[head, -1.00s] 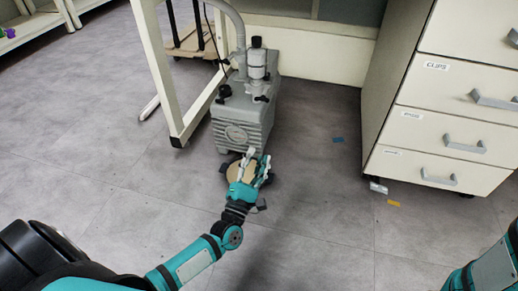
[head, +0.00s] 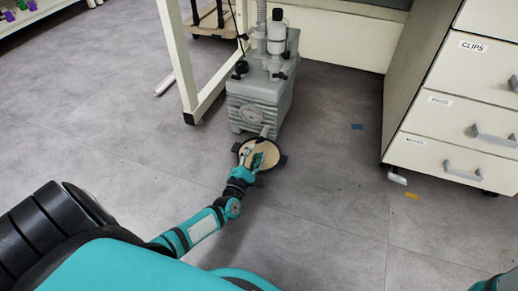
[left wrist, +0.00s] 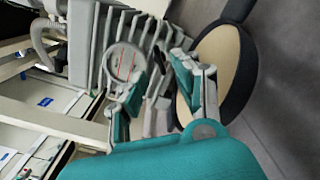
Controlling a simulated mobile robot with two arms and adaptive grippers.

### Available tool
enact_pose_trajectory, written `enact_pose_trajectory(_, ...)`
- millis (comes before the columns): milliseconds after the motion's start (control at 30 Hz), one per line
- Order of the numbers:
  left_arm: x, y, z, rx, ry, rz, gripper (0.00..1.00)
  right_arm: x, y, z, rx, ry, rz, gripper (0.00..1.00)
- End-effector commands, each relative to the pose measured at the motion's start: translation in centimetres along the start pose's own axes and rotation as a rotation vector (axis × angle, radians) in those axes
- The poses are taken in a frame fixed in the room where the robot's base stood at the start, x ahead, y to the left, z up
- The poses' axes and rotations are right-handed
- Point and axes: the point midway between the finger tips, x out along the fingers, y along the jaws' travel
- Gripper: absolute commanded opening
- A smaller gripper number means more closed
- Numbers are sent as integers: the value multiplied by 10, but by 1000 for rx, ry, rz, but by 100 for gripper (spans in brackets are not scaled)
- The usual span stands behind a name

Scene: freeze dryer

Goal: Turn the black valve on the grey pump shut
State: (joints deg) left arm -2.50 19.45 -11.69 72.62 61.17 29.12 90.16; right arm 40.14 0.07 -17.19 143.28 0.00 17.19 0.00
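The grey pump (head: 258,100) stands on the floor beside a table leg. A black knob (head: 240,68) sits at its upper left, and a small black handle (head: 279,76) at its upper right; I cannot tell for sure which is the valve. My left gripper (head: 264,139) is low in front of the pump, below both. In the left wrist view its two fingers (left wrist: 157,72) are apart with nothing held, and the pump's ribbed front (left wrist: 118,45) is beyond them. The black valve is not clear in that view.
A round tan dolly (head: 258,154) with a dark rim lies on the floor under my left gripper. The table leg (head: 182,60) is left of the pump, a drawer cabinet (head: 460,110) to the right. The floor between pump and cabinet is mostly clear.

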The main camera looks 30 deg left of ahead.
Motion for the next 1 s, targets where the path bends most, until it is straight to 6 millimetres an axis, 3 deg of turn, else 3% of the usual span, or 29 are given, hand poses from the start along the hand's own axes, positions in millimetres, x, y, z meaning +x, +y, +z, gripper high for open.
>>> enact_pose_trajectory(100, 24, -3, -2, -2, -1, 3, 31, -15, -3, -5, 0, 0, 0, 0)
enact_pose_trajectory(300, 47, -2, -1, 0, 0, 1, 31, -24, -5, -8, 0, -1, 0, 0)
enact_pose_trajectory(667, 54, 0, 0, 0, 1, -1, 31, -25, -5, -8, 0, -1, 1, 0)
enact_pose_trajectory(933, 53, 0, 0, 0, 1, -1, 0, -25, -5, -8, 0, -1, 1, 0)
enact_pose_trajectory(1000, 53, 0, 0, 0, 1, -1, 0, -25, -5, -8, 0, -1, 1, 0)
